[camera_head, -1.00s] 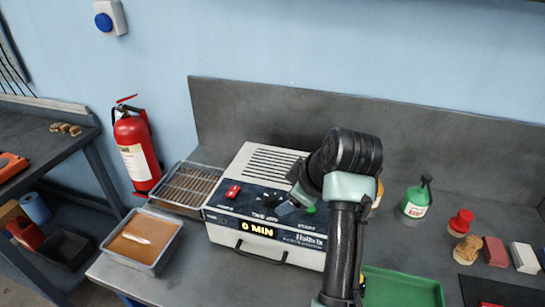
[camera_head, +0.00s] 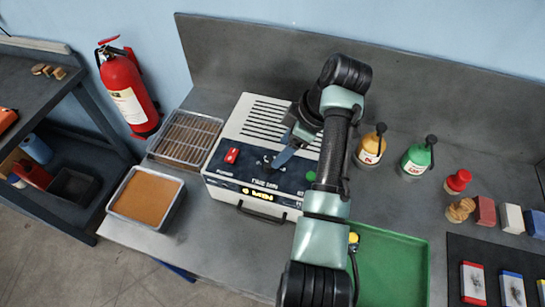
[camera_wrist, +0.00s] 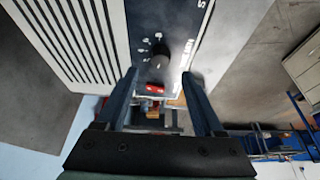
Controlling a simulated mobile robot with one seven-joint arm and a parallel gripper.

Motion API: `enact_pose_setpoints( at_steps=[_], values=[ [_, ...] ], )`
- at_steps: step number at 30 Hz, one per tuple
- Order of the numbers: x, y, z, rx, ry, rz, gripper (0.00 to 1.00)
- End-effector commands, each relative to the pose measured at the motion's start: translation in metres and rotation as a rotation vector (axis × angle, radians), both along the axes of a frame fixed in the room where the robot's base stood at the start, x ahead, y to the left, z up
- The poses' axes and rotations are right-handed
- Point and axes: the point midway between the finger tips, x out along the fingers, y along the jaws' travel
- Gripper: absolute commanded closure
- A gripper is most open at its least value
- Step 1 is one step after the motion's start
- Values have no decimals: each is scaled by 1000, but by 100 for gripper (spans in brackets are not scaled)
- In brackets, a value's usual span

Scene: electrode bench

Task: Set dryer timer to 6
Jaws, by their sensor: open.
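The dryer (camera_head: 232,180) is a white box with a slotted top and a dark sloping control panel. The panel has a red switch (camera_head: 232,155), a green button (camera_head: 311,177) and a yellow lit display (camera_head: 258,194), whose digits are too blurred to read. The black timer knob (camera_wrist: 160,52) shows in the wrist view, with white marks beside it. My gripper (camera_head: 278,164) is over the panel close to the knob and partly hides that area. In the wrist view its open fingers (camera_wrist: 160,78) point towards the panel, with nothing between them. I cannot tell whether they touch the knob.
A wire-rack tray (camera_head: 187,138) and a tray of brown material (camera_head: 147,198) stand left of the dryer. A green tray (camera_head: 395,262) lies to the right, with yellow (camera_head: 370,150) and green (camera_head: 416,160) bottles behind it. A fire extinguisher (camera_head: 127,92) stands at left.

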Motion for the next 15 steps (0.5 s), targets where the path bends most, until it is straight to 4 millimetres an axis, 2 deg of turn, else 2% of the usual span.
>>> enact_pose_setpoints(
  at_steps=[6, 10, 15],
  values=[
    [4, 16, -37, 0, 4, 1, 30],
    [6, 22, -51, 1, 2, 1, 30],
    [8, 24, -60, 0, 0, 0, 30]
  ],
)
